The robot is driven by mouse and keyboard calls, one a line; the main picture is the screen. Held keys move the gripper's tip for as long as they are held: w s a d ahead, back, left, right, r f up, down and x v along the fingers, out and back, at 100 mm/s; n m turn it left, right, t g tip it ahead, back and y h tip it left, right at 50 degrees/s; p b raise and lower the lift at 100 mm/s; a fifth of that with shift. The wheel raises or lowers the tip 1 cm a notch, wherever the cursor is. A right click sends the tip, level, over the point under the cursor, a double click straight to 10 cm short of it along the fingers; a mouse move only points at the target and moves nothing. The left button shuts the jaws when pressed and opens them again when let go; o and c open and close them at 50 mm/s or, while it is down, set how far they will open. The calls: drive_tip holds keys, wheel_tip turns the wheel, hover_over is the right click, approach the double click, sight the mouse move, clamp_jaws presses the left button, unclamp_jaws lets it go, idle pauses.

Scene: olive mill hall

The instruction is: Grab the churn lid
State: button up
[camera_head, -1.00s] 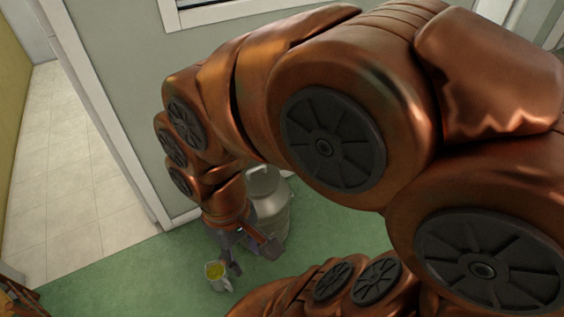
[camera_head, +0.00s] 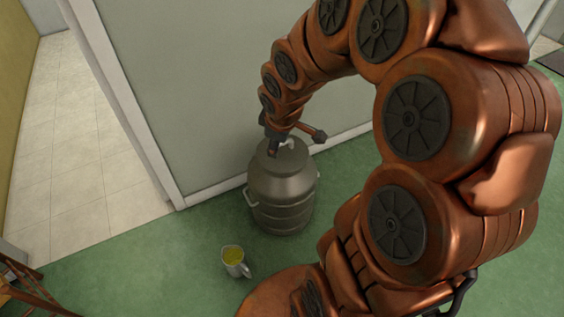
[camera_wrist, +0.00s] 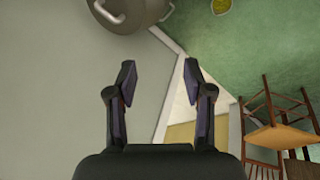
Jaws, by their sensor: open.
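A grey metal churn (camera_head: 282,200) with side handles stands on the green floor close to the wall. Its round lid (camera_head: 292,158) is on top, partly covered by my gripper (camera_head: 296,143), which is over the lid's far side. I cannot tell whether a finger touches the lid. In the wrist view my gripper (camera_wrist: 160,70) is open with nothing between its fingers.
A metal jug (camera_head: 234,262) with yellow-green contents stands on the floor in front of the churn. The grey wall (camera_head: 215,90) is close behind the churn. A doorway with a pale tiled floor (camera_head: 75,180) lies left. Wooden chairs (camera_wrist: 272,130) show at right in the wrist view.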

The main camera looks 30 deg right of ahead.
drive_tip(key=w+d+f+n+t+y+b, duration=0.1)
drive_tip(key=w+d+f+n+t+b, duration=0.2)
drive_tip(key=w+d+f+b, duration=0.45)
drive_tip(key=w+d+f+n+t+y+b, duration=0.1)
drive_tip(key=w+d+f+n+t+b, duration=0.2)
drive_tip(key=w+f, duration=0.55)
drive_tip(key=n+t+y+b, duration=0.1)
drive_tip(key=n+t+b, duration=0.4)
drive_tip(key=b, duration=0.5)
approach(282, 154)
drive_tip(key=w+r, duration=0.2)
drive_tip(key=w+a+r, duration=0.1)
drive_tip(key=w+r, duration=0.1)
drive_tip(key=shift+r, duration=0.15)
drive_tip(key=shift+s+d+f+n+t+b, duration=0.15)
drive_tip(key=shift+d+f+n+t+b, duration=0.2)
drive_tip(key=shift+b, duration=0.2)
drive_tip(key=shift+x, duration=1.1)
drive_tip(key=shift+b+x, duration=0.9)
drive_tip(key=shift+x, duration=1.85)
